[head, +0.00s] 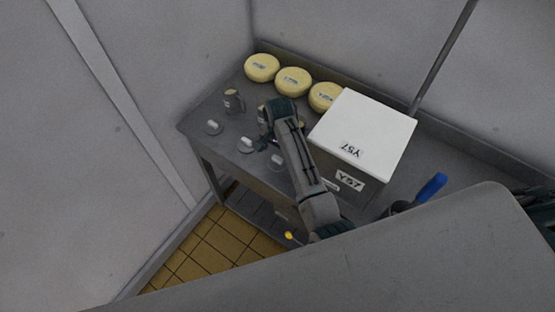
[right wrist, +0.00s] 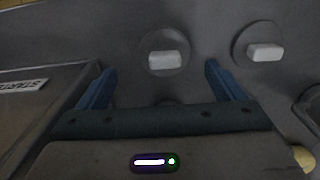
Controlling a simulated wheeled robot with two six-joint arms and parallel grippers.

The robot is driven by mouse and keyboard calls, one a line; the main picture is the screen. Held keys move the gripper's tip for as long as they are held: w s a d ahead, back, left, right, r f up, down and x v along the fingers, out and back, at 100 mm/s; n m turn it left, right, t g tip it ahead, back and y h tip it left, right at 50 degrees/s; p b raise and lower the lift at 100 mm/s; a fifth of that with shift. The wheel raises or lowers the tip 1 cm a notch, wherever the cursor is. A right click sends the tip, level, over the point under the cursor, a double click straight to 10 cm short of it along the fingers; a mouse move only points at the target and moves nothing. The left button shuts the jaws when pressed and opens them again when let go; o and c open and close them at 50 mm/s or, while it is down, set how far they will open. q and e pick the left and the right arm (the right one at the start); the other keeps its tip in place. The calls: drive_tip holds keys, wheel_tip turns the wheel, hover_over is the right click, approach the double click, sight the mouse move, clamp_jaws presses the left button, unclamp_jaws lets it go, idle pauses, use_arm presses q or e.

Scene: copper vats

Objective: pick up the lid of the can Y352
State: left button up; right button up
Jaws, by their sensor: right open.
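Can labels are too small to read, so I cannot tell which is Y352. My right gripper (head: 270,143) is open and empty over the lids. In the right wrist view, one lid (right wrist: 166,60) shows between the open fingertips (right wrist: 160,67) and another lid (right wrist: 264,53) lies to the right. My left gripper is not in view.
A white-topped box (head: 365,135) marked Y57 stands right of my right arm. Three yellow rounds (head: 293,81) lie along the table's back edge. A blue-handled item (head: 431,187) is at the right. The table's left front corner (head: 190,130) is clear.

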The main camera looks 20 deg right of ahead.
sight(278, 158)
drive_tip(key=f, duration=0.1)
drive_tip(key=f+p, duration=0.1)
drive_tip(key=f, duration=0.2)
drive_tip(key=shift+w+a+f+p, duration=0.15)
drive_tip(key=shift+w+p, duration=0.1)
drive_tip(key=shift+p, duration=0.1)
drive_tip(key=shift+f, duration=0.15)
drive_tip(key=shift+c, duration=0.7)
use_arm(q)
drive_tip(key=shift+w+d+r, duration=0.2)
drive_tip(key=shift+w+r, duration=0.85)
use_arm(e)
drive_tip(key=c, duration=0.9)
